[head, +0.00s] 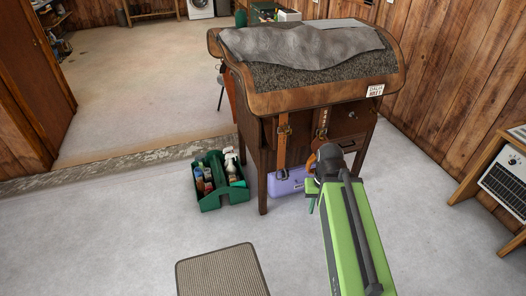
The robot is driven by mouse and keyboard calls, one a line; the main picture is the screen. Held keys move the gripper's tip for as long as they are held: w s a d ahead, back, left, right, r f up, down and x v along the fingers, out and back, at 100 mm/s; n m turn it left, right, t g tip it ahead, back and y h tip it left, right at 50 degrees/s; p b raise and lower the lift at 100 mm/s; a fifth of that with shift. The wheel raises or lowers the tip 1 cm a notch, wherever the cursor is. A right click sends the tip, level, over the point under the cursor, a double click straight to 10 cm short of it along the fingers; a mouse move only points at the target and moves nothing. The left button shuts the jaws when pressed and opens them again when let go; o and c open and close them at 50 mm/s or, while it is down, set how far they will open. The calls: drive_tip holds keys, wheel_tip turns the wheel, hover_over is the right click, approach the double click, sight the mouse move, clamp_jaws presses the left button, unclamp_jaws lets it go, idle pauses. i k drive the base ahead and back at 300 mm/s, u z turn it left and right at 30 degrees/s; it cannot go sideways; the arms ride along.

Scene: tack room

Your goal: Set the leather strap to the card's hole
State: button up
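Two brown leather straps hang from the front of a wooden stand (312,101). The left strap (281,152) has a metal buckle (284,129) near its top and hangs free. The right strap (322,120) shows a row of small marks that look like holes; its lower end is hidden behind my arm. A small white card (375,90) with dark print is on the stand's right front edge; its print is too small to read surely. My gripper (315,165) is at the right strap's lower part, mostly hidden by my green arm; its fingers and any contact are unclear.
A grey cloth (301,44) lies over the stand's top. A green caddy (221,196) with bottles stands left of the legs. A purple box (287,184) is underneath. A mat (222,272) lies in front, and a heater (507,178) stands right. Floor at left is clear.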

sight(284, 117)
drive_tip(key=u, duration=0.25)
drive_tip(key=i, duration=1)
drive_tip(key=u, duration=1.1)
drive_tip(key=k, duration=1.15)
drive_tip(key=u, duration=0.5)
drive_tip(key=i, duration=1)
